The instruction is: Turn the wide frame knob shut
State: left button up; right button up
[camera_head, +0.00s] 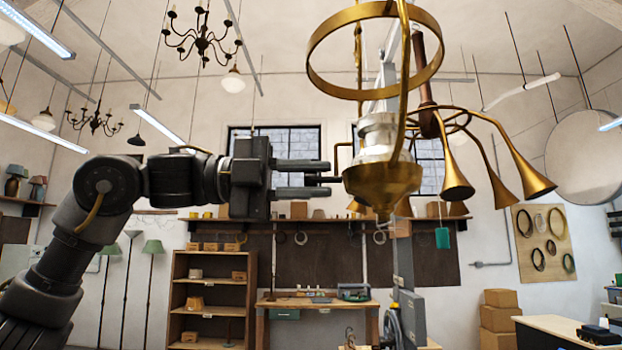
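A hanging brass lamp frame fills the upper right middle of the head view. It has a wide brass ring (312,62) at the top, a white body (378,140) and a brass cup (383,183) at its lower end. My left gripper (326,179) reaches in level from the left, just left of the white body and cup. Its two dark fingers are apart, one above the other. A small dark piece shows between the fingertips and the lamp; I cannot tell whether it is the knob or whether a finger touches it. My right gripper is not in view.
A brown-stemmed lamp with several brass horn arms (455,180) hangs close on the right. Behind are a workbench (318,303), a wooden shelf unit (212,290) and stacked boxes (498,318). The air left of the lamp, above and below my arm, is free.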

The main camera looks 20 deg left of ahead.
pick_arm(q)
jog(key=o, duration=0.4)
jog(key=shift+o, duration=0.2)
jog(key=b+v, duration=0.2)
jog(key=v, duration=0.8)
jog(key=shift+a, duration=0.4)
